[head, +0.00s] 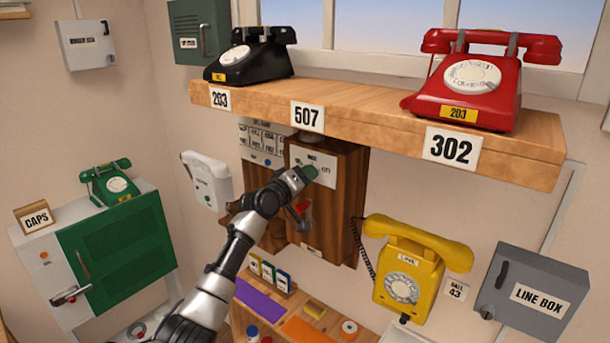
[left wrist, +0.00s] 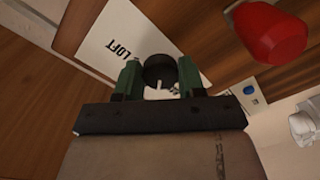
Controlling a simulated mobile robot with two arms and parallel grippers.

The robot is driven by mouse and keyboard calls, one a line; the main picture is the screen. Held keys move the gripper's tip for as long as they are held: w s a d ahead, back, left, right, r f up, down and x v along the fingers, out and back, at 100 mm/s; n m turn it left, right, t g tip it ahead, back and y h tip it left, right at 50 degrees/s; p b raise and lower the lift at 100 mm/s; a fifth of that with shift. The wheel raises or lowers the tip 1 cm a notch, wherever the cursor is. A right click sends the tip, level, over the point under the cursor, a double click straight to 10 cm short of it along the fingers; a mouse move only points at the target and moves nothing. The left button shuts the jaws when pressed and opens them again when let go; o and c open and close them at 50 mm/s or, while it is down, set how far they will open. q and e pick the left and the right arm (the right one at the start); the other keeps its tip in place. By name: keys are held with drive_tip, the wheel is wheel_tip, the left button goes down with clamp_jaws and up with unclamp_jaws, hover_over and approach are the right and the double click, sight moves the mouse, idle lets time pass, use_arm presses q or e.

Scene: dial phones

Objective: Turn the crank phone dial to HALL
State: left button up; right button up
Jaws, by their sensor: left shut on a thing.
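The crank phone is a brown wooden box (head: 338,200) on the wall below the shelf. A white dial plate (head: 322,160) is on its upper front, partly hidden by my gripper. In the left wrist view the plate (left wrist: 105,45) shows the word LOFT; I cannot make out HALL. My left gripper (head: 305,174) is at the plate. In the left wrist view its green fingers (left wrist: 159,80) are shut on a dark round knob (left wrist: 159,68) with a white mark. Where the knob points is not clear. A red crank handle (left wrist: 270,32) is beside it. My right gripper is not in view.
The wooden shelf (head: 375,118) above carries a black phone (head: 250,55) and a red phone (head: 485,80). A yellow phone (head: 408,268) hangs to the right, near the grey line box (head: 532,292). A lower shelf holds small colored items.

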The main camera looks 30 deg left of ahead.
use_arm(q)
drive_tip(key=n+p, duration=0.1)
drive_tip(key=n, duration=0.3)
idle(0.5)
drive_tip(key=o, duration=0.9)
drive_tip(key=shift+s+a+b, duration=0.2)
drive_tip(key=shift+s+b, duration=0.85)
drive_tip(key=shift+s, duration=1.65)
drive_tip(key=shift+s+a+b, duration=0.2)
drive_tip(key=shift+s+b, duration=0.8)
drive_tip(key=shift+s, duration=1.7)
